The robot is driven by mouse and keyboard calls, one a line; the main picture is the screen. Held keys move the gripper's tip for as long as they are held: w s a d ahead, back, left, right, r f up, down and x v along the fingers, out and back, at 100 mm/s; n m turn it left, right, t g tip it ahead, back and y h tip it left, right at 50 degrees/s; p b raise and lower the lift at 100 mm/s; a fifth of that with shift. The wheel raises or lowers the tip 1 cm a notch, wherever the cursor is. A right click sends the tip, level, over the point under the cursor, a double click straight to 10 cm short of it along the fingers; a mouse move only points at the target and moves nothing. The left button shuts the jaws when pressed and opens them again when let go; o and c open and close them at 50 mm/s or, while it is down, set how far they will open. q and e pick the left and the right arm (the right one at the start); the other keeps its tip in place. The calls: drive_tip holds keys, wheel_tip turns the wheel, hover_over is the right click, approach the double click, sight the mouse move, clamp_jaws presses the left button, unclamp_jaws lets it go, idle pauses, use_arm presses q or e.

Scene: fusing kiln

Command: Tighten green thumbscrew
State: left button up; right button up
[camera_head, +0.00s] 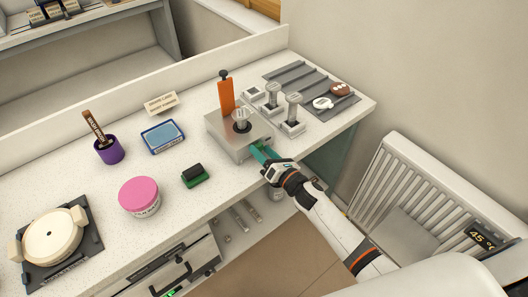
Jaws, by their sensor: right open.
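My right gripper (262,154) reaches in from the lower right, its teal-green tips at the front right side of a square metal block (225,139) on the counter. It is open. I cannot make out the green thumbscrew apart from the green at these tips; it may be hidden there, and whether anything is touched is unclear. On the block stand an upright orange piece with a dark knob (226,98) and a grey metal fitting (242,120). My left gripper is not in view.
Metal stamp-like pieces (292,112) stand right of the block, before a grey ribbed mat (348,99). A green-and-black block (195,177), pink-lidded jar (139,196), blue tin (163,137) and purple cup (109,151) stand left. A white radiator (425,185) is right of the counter.

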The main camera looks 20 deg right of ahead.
drive_tip(key=shift+c, duration=0.3)
drive_tip(key=c, duration=0.9)
drive_tip(key=shift+m, duration=0.3)
